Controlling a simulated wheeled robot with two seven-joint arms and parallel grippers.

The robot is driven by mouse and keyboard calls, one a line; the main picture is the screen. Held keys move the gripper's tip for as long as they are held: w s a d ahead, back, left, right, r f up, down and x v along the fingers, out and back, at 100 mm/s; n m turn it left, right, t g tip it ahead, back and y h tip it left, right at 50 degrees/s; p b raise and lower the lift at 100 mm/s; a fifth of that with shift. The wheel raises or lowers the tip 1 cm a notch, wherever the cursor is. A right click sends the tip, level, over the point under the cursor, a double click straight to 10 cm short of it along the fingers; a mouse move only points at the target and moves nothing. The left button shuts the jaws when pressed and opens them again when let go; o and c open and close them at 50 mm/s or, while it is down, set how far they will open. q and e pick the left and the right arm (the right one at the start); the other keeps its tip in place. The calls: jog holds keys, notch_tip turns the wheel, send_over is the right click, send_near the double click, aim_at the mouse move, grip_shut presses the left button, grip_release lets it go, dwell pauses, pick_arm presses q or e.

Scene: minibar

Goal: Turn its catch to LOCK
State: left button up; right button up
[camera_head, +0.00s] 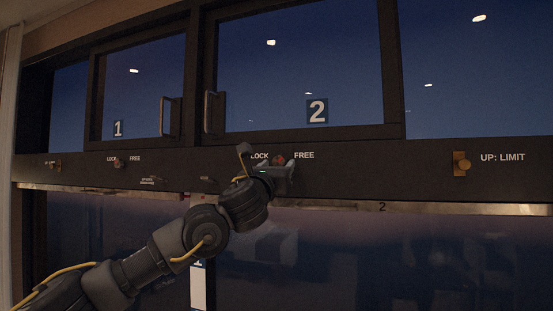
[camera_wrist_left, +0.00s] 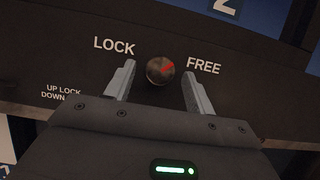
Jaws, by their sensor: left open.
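The catch is a round dark knob with a red pointer mark, on the dark rail below window 2. In the left wrist view the catch (camera_wrist_left: 160,71) sits between the words LOCK and FREE, its red mark slanting up toward FREE. In the head view the catch (camera_head: 279,160) is partly covered by my gripper. My left gripper (camera_head: 268,166) is at the catch; in the left wrist view its open fingers (camera_wrist_left: 157,85) stand on either side of the knob, with gaps showing. My right gripper is not in view.
Window 2 (camera_head: 300,70) and window 1 (camera_head: 143,88) have upright handles above the rail. Another catch (camera_head: 119,162) with LOCK and FREE labels is to the left. A brass fitting (camera_head: 462,164) beside UP: LIMIT sticks out at the right.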

pick_arm(q)
jog(key=shift+w, duration=0.15)
jog(key=shift+c, duration=0.4)
jog(key=c, duration=0.9)
jog(key=n+y+b, duration=0.2)
jog(key=n, duration=0.2)
jog(key=n+y+b, duration=0.2)
jog(key=n+b, duration=0.1)
jog(key=n, duration=0.1)
jog(key=d+n+y+b, duration=0.1)
jog(key=n+y+b, duration=0.1)
jog(key=n+b, duration=0.1)
jog(key=shift+r+n+g, duration=0.15)
jog(key=shift+n+g, duration=0.15)
jog(key=shift+n, duration=0.6)
jog(key=n, duration=0.1)
jog(key=n+y, duration=0.1)
jog(key=n, duration=0.1)
jog(key=shift+r+g+y, duration=0.2)
jog(key=shift+g+y, duration=0.1)
jog(key=shift+g, duration=0.1)
jog(key=n, duration=0.2)
jog(key=n+g+p, duration=0.1)
jog(key=n, duration=0.1)
jog(key=shift+s+d+r+y, duration=0.1)
jog(key=shift+s+r+y, duration=0.1)
jog(key=shift+y, duration=0.1)
jog(key=shift+n+g+p, duration=0.6)
jog(key=shift+n+g, duration=0.1)
jog(key=shift+n, duration=0.6)
